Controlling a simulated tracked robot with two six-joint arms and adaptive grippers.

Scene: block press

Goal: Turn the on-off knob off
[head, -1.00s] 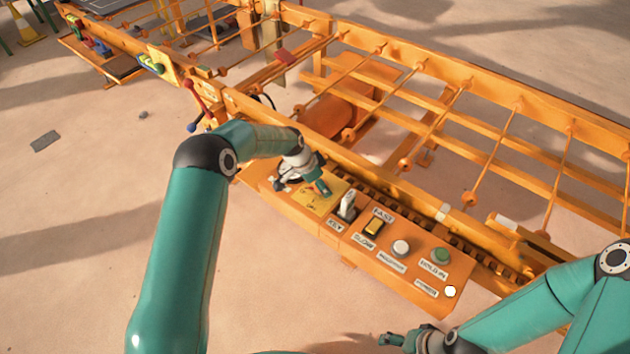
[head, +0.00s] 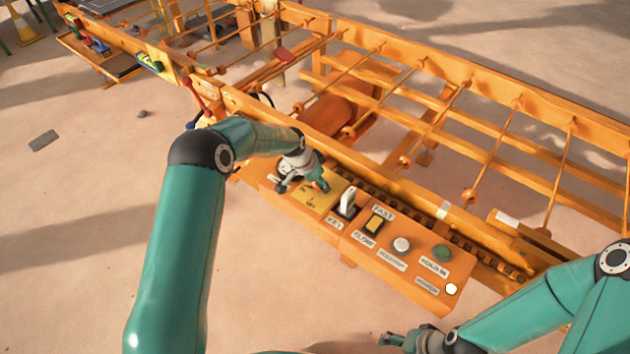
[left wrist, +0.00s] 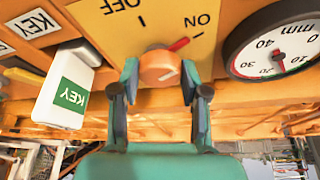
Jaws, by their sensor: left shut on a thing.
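The on-off knob (left wrist: 160,68) is a round orange knob on a yellow plate (left wrist: 130,27) in the left wrist view. A red pointer (left wrist: 180,43) beside it points towards the ON label; the OFF label is at upper left. My left gripper (left wrist: 160,80) is shut on the knob, one finger on each side. In the head view my left gripper (head: 320,184) is over the yellow plate at the left end of the orange control panel (head: 415,283) and hides the knob. My right gripper (head: 386,339) is low in the head view, away from the panel; its opening is unclear.
A white KEY piece (left wrist: 70,85) stands close to the left gripper. A round gauge (left wrist: 275,45) is on its other side. The panel also carries a yellow switch (head: 375,223), a white button (head: 401,244) and a green button (head: 441,252). An orange frame with rods stands behind.

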